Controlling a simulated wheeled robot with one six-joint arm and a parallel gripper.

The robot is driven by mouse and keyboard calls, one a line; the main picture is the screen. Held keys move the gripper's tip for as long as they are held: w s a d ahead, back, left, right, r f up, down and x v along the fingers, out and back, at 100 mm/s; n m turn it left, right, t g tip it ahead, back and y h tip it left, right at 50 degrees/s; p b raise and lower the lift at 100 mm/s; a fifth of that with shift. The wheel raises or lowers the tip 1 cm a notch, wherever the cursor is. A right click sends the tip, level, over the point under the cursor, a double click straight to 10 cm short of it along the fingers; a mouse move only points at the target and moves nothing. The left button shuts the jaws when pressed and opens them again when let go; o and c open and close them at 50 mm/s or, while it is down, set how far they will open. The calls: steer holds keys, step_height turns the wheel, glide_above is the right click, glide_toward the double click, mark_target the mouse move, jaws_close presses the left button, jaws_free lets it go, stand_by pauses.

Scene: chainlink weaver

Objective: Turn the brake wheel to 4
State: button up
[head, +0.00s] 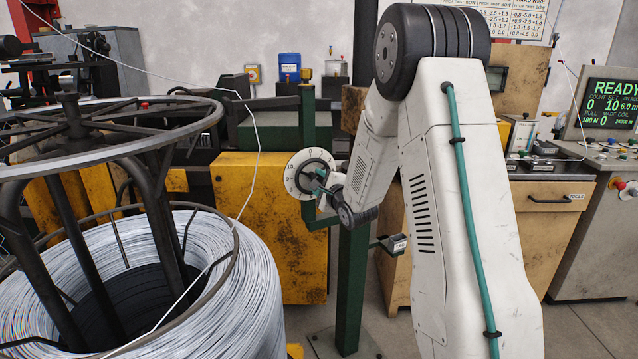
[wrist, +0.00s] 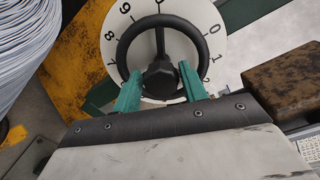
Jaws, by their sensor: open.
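The brake wheel (wrist: 124,45) is a black ring with a dark central hub and a spoke running up in the wrist view. Behind it is a white numbered dial (wrist: 213,42), with 0, 1 and 2 down its right side and 7 and 8 on its left. The lower dial is hidden by my gripper. In the head view, the wheel (head: 329,160) faces my arm on a green post. My gripper (wrist: 160,87) is open, with its teal fingers on either side of the hub, at the lower rim. I cannot tell whether they touch it.
A large wire coil (head: 225,285) under a metal reel frame (head: 190,125) stands at the left. A yellow panel (head: 300,268) is behind the post (head: 350,285). A wooden cabinet (head: 545,225) and a console with a READY screen (head: 610,103) are at the right.

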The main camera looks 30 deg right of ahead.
steer(key=s, duration=0.7)
steer(key=shift+s+a, duration=0.4)
steer(key=shift+r, duration=0.1)
step_height(320, 180, down, 7)
steer(key=s+d+n+g+h, duration=0.1)
steer(key=s+d+n+g, duration=0.1)
steer(key=n+g, duration=0.2)
steer(key=s+a+f+n+g, duration=0.2)
steer(key=s+a+n+g, duration=0.1)
steer(key=s+n+g, duration=0.4)
steer(key=s+a+r+n+g+y, duration=0.1)
steer(key=s+a+r+n, duration=0.3)
steer(key=s, duration=0.5)
steer(key=s+a+r+n+g+y, duration=0.1)
steer(key=s+a+r+n+g, duration=0.1)
steer(key=s+a+r+n, duration=0.2)
steer(key=s+a+r+n+g, duration=0.2)
steer(key=s+a+r+n, duration=0.2)
steer(key=s+a+r, duration=0.5)
steer(key=shift+s+a+y, duration=0.4)
steer(key=shift+s+a, duration=1.15)
steer(key=shift+s, duration=1.85)
